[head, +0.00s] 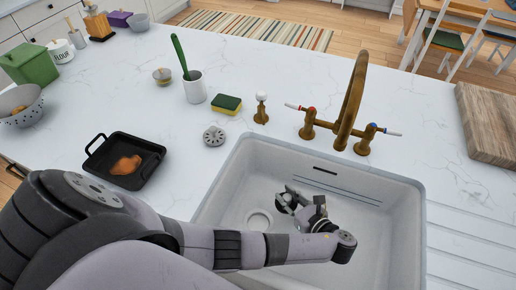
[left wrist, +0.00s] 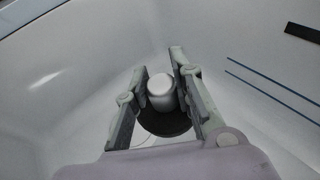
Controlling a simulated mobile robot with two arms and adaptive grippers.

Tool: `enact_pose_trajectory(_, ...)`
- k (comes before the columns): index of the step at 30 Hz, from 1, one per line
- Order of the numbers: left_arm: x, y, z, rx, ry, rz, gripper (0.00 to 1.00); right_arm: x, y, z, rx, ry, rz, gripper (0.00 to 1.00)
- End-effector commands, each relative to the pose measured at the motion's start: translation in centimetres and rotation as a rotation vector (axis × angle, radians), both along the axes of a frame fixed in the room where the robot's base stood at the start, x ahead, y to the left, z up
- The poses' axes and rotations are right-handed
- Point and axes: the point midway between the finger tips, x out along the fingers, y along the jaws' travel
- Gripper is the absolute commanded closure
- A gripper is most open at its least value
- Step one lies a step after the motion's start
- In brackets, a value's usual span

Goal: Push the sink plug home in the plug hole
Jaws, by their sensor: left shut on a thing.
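The sink plug (left wrist: 166,122) has a dark round disc and a pale knob. In the left wrist view, the knob (left wrist: 160,88) stands between the two fingers of my left gripper (left wrist: 158,92), which is shut on it. In the head view, my left gripper (head: 284,199) is low inside the white sink (head: 232,188), with the dark plug (head: 290,203) at its fingers. The plug hole (head: 260,220) shows as a pale ring on the sink floor, left of and nearer than the plug. My arm partly covers the ring's near side. My right gripper is out of view.
A brass tap (head: 350,100) with two handles stands behind the sink. A sink strainer (head: 214,136), a sponge (head: 227,104) and a black pan (head: 125,160) lie on the counter left of it. A wooden board (head: 487,125) is at right. The sink walls surround my gripper.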

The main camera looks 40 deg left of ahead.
Motion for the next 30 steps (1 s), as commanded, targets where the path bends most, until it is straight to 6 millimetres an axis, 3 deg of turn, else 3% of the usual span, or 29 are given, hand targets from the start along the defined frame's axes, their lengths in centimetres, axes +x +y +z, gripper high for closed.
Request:
enact_pose_trajectory(9,-2.1,2.7,-2.9,0.002,-0.001,0.289,1.00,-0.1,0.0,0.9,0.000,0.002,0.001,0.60)
enact_pose_trajectory(18,-5.8,5.9,-3.2,0.000,-0.002,0.575,1.00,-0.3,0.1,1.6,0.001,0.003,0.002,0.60)
enact_pose_trajectory(30,-6.5,6.3,-3.1,0.000,-0.003,0.615,1.00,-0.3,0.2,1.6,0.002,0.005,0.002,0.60)
